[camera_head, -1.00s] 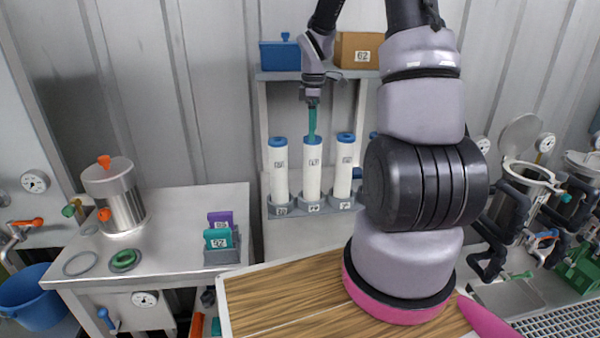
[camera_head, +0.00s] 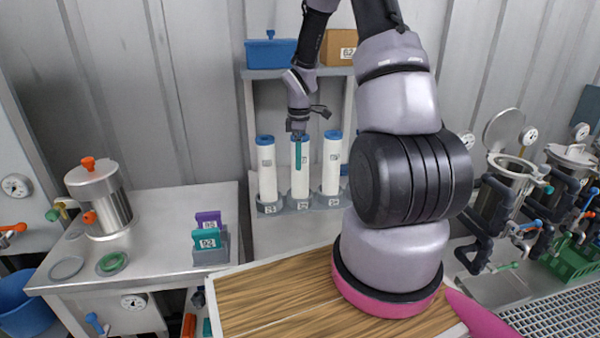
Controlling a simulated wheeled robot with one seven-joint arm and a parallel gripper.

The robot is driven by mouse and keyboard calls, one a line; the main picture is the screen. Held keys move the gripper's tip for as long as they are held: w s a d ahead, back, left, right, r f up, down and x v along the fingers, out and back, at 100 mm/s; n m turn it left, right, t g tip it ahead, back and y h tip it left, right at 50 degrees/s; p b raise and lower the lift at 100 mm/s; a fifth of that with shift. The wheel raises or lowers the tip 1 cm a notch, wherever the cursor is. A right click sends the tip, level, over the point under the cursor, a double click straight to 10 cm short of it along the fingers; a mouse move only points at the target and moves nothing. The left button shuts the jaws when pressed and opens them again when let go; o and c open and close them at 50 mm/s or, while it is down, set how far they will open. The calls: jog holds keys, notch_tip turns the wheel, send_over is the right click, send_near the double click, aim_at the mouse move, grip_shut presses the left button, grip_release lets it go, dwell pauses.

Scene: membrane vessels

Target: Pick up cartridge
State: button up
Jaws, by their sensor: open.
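Three white cartridges with blue caps stand upright in grey cups on the rack: the left cartridge (camera_head: 267,172), the middle cartridge (camera_head: 300,182) and the right cartridge (camera_head: 332,166). Number labels show on the cups below them, too small to read surely. My gripper (camera_head: 298,152) points down in front of the upper part of the middle cartridge. A teal finger covers part of that cartridge's cap and body. The gripper is open. I cannot tell whether it touches the cartridge.
A blue box (camera_head: 270,53) and a cardboard box (camera_head: 340,47) stand on the shelf above. A steel table (camera_head: 150,240) at left holds a lidded pot (camera_head: 100,200), rings and teal and purple tags (camera_head: 208,232). Piped vessels (camera_head: 505,190) stand at right.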

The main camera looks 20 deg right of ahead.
grip_shut()
